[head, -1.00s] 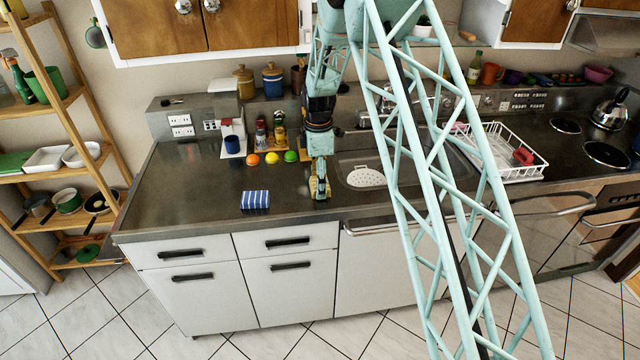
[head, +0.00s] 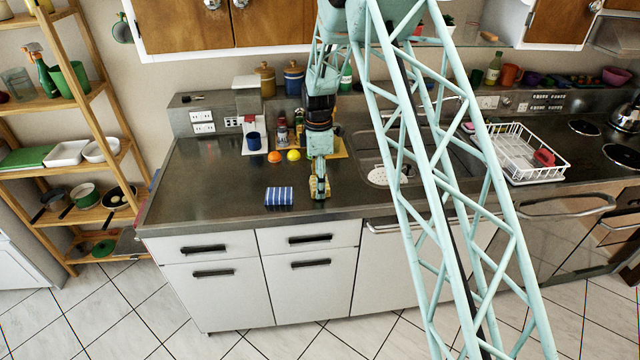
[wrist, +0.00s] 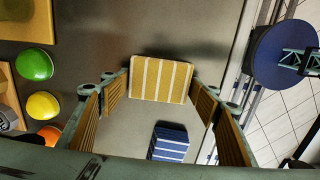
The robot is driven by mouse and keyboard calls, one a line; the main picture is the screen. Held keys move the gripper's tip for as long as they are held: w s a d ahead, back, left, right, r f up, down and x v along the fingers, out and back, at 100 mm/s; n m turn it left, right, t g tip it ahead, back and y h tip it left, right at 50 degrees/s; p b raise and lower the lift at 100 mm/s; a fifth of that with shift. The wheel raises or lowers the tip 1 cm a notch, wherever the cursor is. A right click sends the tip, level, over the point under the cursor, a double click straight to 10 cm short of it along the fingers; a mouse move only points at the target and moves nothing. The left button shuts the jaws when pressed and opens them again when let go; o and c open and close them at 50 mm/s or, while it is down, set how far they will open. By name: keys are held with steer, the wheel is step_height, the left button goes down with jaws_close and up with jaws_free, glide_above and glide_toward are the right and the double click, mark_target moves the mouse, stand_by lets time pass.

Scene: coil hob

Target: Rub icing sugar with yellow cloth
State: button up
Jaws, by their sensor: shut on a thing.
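The yellow cloth (wrist: 160,78), a block with white stripes, is between the fingertips of my gripper (wrist: 160,92) in the wrist view. My gripper is shut on it, above the dark worktop. In the head view my gripper (head: 319,188) points down near the front edge of the worktop, just right of a blue striped cloth (head: 279,196). The yellow cloth is hard to make out there. I cannot make out any icing sugar in either view.
The blue cloth (wrist: 169,142) also shows in the wrist view. An orange ball (head: 275,157), a yellow ball (head: 293,155) and a blue mug (head: 254,140) stand behind. The sink (head: 375,165) and white dish rack (head: 525,155) are to the right. The left worktop is clear.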

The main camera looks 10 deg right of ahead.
step_height(320, 180, up, 4)
steer(key=shift+s+d+f+p, duration=0.1)
steer(key=shift+s+p, duration=0.05)
steer(key=shift+p, duration=0.3)
steer(key=shift+w+r, duration=0.2)
steer(key=shift+r, duration=0.35)
steer(key=shift+s+r+p, duration=0.1)
steer(key=shift+r+p, duration=0.7)
steer(key=shift+r, duration=0.9)
